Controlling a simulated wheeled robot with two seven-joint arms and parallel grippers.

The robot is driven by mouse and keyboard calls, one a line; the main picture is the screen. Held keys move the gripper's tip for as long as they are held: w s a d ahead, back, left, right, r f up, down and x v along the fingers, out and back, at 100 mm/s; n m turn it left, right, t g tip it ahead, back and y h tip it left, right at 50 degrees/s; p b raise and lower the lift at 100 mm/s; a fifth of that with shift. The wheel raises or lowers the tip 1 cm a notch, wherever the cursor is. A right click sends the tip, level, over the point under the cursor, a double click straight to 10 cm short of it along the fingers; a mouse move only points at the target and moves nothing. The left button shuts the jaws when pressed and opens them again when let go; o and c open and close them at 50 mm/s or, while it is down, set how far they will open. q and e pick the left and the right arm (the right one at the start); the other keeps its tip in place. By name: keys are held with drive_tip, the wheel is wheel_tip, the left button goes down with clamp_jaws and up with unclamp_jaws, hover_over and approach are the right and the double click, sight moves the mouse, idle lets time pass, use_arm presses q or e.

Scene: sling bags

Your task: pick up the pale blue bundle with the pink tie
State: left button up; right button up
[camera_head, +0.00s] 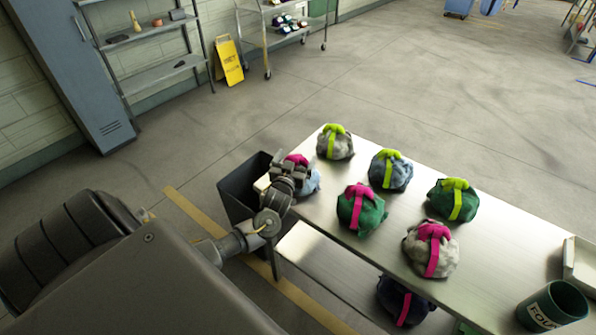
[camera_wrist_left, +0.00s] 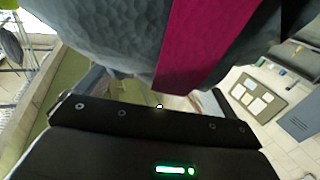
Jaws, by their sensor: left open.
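The pale blue bundle (camera_head: 314,182) with the pink tie (camera_head: 297,158) sits at the left end of the metal table. My left gripper (camera_head: 292,168) is over it and hides much of it. In the left wrist view the bundle (camera_wrist_left: 115,35) fills the top, its pink strap (camera_wrist_left: 208,40) running down close to my gripper's dark palm. The gripper is open, with the bundle right in front of the palm. Whether the fingers touch the cloth cannot be told. My right gripper is not in view.
Other bundles stand close by: a grey one with a lime tie (camera_head: 335,145), a green one with a pink tie (camera_head: 361,212), and several more to the right. A dark bin (camera_head: 236,199) stands beside the table's left end. A green pot (camera_head: 552,306) is at the right.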

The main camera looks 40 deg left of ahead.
use_arm(q)
drive_tip(key=c, duration=1.7)
drive_tip(key=shift+r, duration=0.2)
drive_tip(key=shift+c, duration=0.2)
drive_tip(key=shift+r+b, duration=0.4)
drive_tip(key=shift+r, duration=0.05)
drive_tip(key=s+d+r+b, duration=0.1)
drive_tip(key=s+r+b, duration=0.2)
drive_tip(key=s+r, duration=0.9)
drive_tip(key=shift+s+b, duration=0.3)
drive_tip(key=shift+s, duration=0.65)
